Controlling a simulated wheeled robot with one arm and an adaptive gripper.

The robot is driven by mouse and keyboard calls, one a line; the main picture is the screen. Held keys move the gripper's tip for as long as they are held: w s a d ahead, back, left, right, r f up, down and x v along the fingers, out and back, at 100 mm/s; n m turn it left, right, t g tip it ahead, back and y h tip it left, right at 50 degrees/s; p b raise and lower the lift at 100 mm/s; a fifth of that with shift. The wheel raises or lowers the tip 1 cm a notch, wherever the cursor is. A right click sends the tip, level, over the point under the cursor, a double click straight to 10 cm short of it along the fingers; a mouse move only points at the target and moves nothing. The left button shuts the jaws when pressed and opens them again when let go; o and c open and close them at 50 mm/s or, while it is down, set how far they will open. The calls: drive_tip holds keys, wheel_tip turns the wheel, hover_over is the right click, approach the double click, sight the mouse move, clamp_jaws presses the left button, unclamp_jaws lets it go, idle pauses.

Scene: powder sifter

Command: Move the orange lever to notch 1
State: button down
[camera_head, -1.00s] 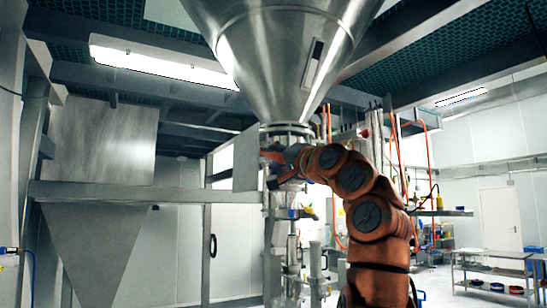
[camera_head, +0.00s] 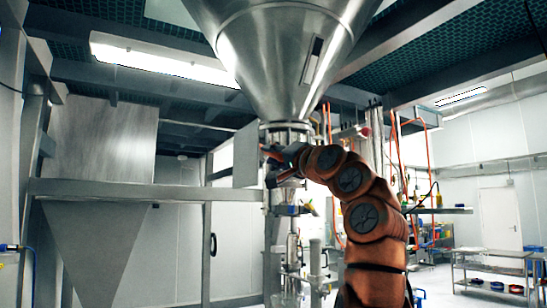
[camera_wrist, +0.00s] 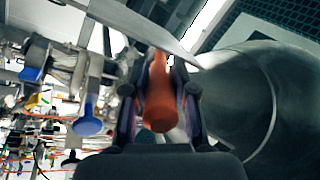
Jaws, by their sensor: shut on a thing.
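The orange lever (camera_wrist: 161,108) shows in the wrist view, between the two dark fingers of my gripper (camera_wrist: 160,75). The gripper is shut on the lever, with a finger at each side of it. In the head view my gripper (camera_head: 280,165) is at the valve below the steel hopper (camera_head: 285,45), at the end of my orange arm. The lever is hard to make out there because the gripper and arm cover it. I cannot see the notches or their numbers in either view.
A grey flat panel (camera_head: 246,155) hangs just left of the gripper. A blue-handled valve (camera_wrist: 88,122) and pipes are at the left of the wrist view. A steel frame beam (camera_head: 130,190) and a funnel (camera_head: 90,245) stand at the left. A steel table (camera_head: 490,270) is far right.

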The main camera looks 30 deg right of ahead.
drive_tip(key=f+b, duration=0.1)
drive_tip(key=w+f+t+b, duration=0.1)
drive_tip(key=f+b, duration=0.1)
drive_tip(key=w+f+t+b, duration=0.1)
drive_tip(key=b, duration=0.1)
drive_tip(key=shift+w+d+f+n+y, duration=0.15)
drive_tip(key=shift+w+f+n+y, duration=0.05)
drive_tip(key=shift+n+y, duration=0.1)
drive_tip(key=c, duration=0.9)
unclamp_jaws()
drive_tip(key=shift+s, duration=0.15)
